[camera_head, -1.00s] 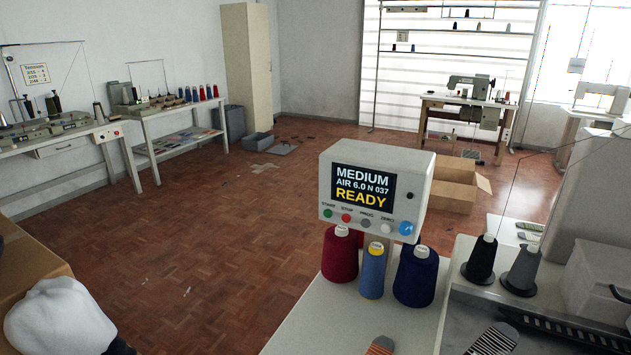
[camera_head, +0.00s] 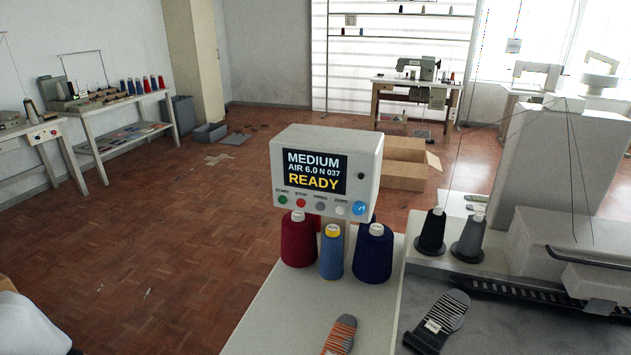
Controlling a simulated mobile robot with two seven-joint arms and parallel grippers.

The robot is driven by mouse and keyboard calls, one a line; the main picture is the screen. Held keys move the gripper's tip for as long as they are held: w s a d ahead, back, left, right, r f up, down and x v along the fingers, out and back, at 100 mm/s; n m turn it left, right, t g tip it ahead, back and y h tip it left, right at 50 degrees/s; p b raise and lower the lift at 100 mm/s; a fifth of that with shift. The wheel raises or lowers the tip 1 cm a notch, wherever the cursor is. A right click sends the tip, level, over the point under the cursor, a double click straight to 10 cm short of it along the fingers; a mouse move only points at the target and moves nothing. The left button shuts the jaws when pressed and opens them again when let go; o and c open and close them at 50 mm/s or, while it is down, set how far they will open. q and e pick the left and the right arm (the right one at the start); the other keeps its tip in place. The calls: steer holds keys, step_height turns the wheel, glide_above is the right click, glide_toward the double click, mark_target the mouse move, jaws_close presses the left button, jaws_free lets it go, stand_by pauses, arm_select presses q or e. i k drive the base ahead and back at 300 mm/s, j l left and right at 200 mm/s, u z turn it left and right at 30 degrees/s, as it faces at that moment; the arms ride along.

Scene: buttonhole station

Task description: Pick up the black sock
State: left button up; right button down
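A dark sock (camera_head: 440,320) with pale stripes on the foot and a small white label lies flat on the grey machine bed at the lower right. Its lower end comes close to the bottom edge of the picture. A second sock (camera_head: 340,336), grey with orange and dark stripes, lies on the white table to its left and is cut off by the bottom edge. Neither of my grippers is in view.
Black (camera_head: 431,235) and grey (camera_head: 468,240) cones stand behind the dark sock. Open floor lies left.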

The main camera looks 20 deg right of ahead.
mark_target(447, 316)
steer(key=z, duration=1.45)
steer(key=i+l+z, duration=0.15)
steer(key=l, duration=0.7)
steer(key=k, duration=0.05)
